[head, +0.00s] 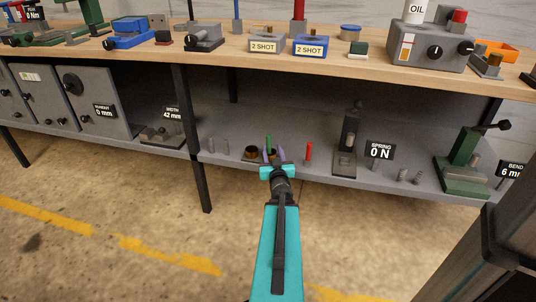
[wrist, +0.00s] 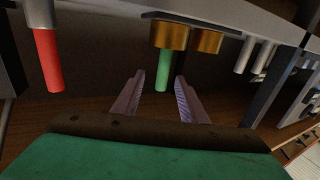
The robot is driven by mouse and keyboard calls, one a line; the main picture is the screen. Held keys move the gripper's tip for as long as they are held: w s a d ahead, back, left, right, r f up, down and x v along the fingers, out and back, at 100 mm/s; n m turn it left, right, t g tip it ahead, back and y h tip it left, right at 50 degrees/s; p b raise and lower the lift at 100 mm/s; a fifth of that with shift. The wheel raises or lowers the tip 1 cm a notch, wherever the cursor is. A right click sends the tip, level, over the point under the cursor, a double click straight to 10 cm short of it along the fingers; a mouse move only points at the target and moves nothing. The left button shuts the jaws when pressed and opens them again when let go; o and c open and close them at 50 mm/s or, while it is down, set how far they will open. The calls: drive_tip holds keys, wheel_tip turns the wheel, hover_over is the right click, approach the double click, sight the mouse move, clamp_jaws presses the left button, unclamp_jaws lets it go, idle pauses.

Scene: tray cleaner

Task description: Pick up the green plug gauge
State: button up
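The green plug gauge (head: 268,142) stands upright on the lower grey shelf, partly hidden behind my gripper in the head view. In the wrist view, which looks upside down, the green plug gauge (wrist: 163,70) appears between my fingertips, with a gap on each side. My gripper (head: 272,157) reaches in from the front at shelf level. In the wrist view my gripper (wrist: 159,80) is open and holds nothing. I cannot tell how far the gauge lies between the fingers. A brass piece (wrist: 170,36) shows next to the gauge's foot.
A red plug (head: 308,152) stands to the right of the gauge. Another brass piece (head: 250,153) and small grey pins (head: 225,146) stand to the left. A dark press (head: 347,145) is further right. The wooden worktop (head: 225,58) overhangs the shelf.

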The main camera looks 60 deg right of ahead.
sight(270, 144)
drive_tip(key=shift+w+d+f+b, duration=0.1)
drive_tip(key=shift+w+d+b, duration=0.35)
drive_tip(key=shift+b, duration=0.9)
drive_tip(key=shift+w+d+b, duration=0.1)
drive_tip(key=shift+d+b, duration=0.15)
drive_tip(key=shift+b, duration=0.6)
drive_tip(key=shift+x, duration=1.45)
drive_tip(key=shift+d, duration=0.1)
drive_tip(key=shift+b+x, duration=1.05)
drive_tip(key=shift+x, duration=0.3)
drive_tip(key=shift+w+d+r+b, duration=0.3)
drive_tip(key=shift+w+d+b, duration=0.05)
drive_tip(key=shift+w+d, duration=0.5)
drive_tip(key=shift+a, duration=0.1)
